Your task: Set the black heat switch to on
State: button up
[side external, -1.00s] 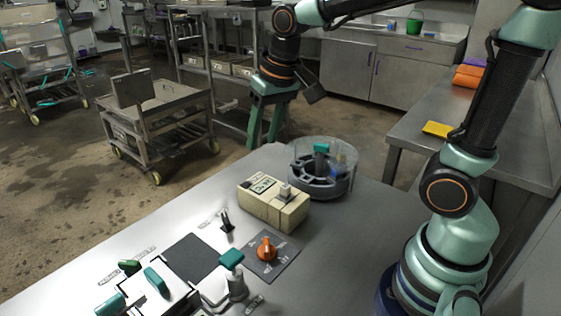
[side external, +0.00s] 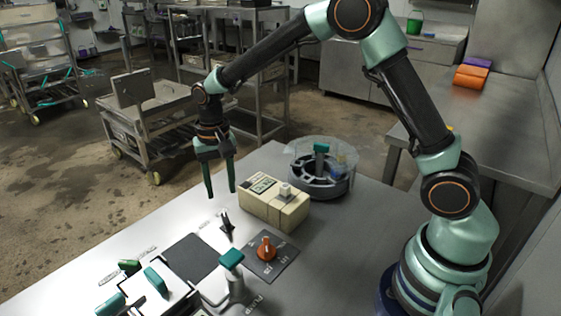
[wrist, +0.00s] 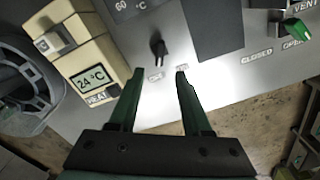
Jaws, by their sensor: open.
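The black heat switch (side external: 226,222) is a small dark lever on the grey worktop, left of the cream box. In the wrist view the switch (wrist: 159,50) stands beyond the fingertips, roughly centred between them, with small labels near it that are too small to read. My gripper (side external: 220,193) is open and empty, pointing down above the worktop's far edge near the switch. Its two green fingers also show in the wrist view (wrist: 160,74), apart from the switch. The cream box (side external: 273,204) has a display reading 24 °C and a HEAT label (wrist: 101,97).
An orange knob (side external: 266,249) on a dark plate and a teal-handled valve (side external: 232,261) stand nearer the camera. A round clear-walled container (side external: 322,184) stands behind the cream box. A dark flat panel (side external: 191,257) lies left of the knob. A green handle (side external: 129,266) is further left.

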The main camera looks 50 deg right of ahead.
aim_at(225, 217)
notch_tip(225, 217, down, 9)
jog(key=shift+r, duration=0.1)
jog(key=shift+c, duration=0.3)
grip_shut()
